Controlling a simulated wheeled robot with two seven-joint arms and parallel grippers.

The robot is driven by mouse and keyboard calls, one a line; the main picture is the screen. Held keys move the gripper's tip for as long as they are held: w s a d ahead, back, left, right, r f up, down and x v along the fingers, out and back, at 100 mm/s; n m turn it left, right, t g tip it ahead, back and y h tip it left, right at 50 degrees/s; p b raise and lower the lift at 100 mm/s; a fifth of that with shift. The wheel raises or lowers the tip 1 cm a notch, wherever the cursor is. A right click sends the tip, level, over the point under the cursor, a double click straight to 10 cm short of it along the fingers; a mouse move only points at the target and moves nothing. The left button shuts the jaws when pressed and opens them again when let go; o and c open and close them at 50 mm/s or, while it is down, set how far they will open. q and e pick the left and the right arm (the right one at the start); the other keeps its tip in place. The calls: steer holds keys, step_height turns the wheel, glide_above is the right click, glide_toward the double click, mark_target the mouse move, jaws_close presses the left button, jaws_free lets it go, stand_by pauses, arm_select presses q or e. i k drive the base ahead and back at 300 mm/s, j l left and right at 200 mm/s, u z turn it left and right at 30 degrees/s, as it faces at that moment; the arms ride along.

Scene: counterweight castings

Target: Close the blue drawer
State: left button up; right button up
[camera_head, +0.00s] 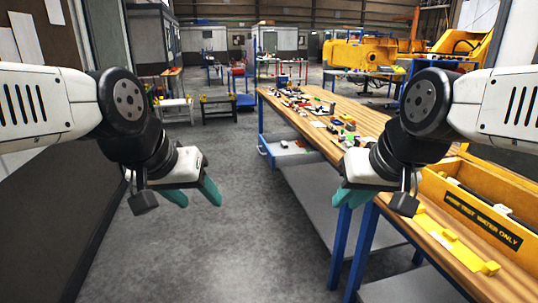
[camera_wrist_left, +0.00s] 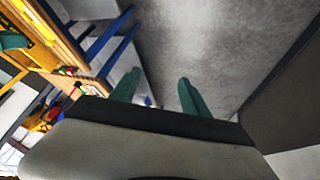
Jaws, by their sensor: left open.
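My left gripper (camera_head: 195,194) hangs over the grey floor at the left, apart from the workbench. In the left wrist view its two green fingers (camera_wrist_left: 157,90) stand apart with nothing between them. My right gripper (camera_head: 357,194) is by the near part of the workbench, in front of its edge and a blue leg. Its fingers overlap in the picture, so its opening is unclear, and I see nothing held.
A long wooden workbench (camera_head: 385,122) with blue legs and grey lower shelves (camera_head: 320,195) runs along the right, with several small parts on top. A yellow box (camera_head: 480,212) with a dark label stands at its near end. The floor (camera_head: 240,250) left of the bench is clear.

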mark_target(270, 145)
steer(key=i+j, duration=0.45)
steer(key=i, duration=0.55)
steer(key=i+j, duration=0.1)
steer(key=i, duration=0.5)
steer(key=i+j+z, duration=0.1)
steer(key=i, duration=0.55)
steer(key=i+j, duration=0.1)
steer(key=i, duration=0.5)
